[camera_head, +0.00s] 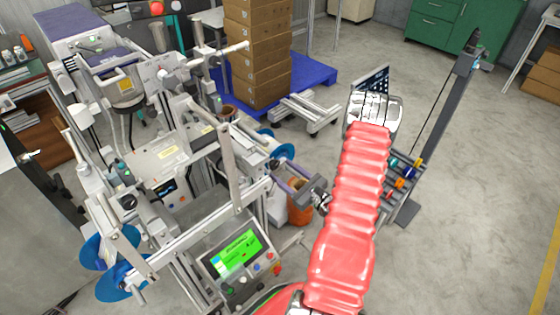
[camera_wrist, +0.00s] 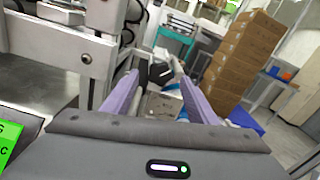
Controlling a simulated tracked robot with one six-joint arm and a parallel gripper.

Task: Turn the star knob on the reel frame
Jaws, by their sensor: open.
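My gripper (camera_head: 284,173) is open, with its two purple fingers reaching left toward the reel frame (camera_head: 196,233), a light metal machine. The fingers also frame the middle of the wrist view (camera_wrist: 159,82). A dark knob-like part (camera_wrist: 161,72) shows between and beyond the fingertips there; it looks like the star knob, but its lobes are too small to make out. Nothing is visibly clamped between the fingers. In the head view the knob is too small to tell apart from the frame's right end near the fingertips.
A control panel with a green screen (camera_head: 237,252) stands below the frame. Blue reel discs (camera_head: 109,286) sit at its lower left. Stacked cardboard boxes (camera_head: 257,52) stand on a blue pallet (camera_head: 312,71) behind. An orange container (camera_head: 299,212) is beneath my gripper. Open floor lies right.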

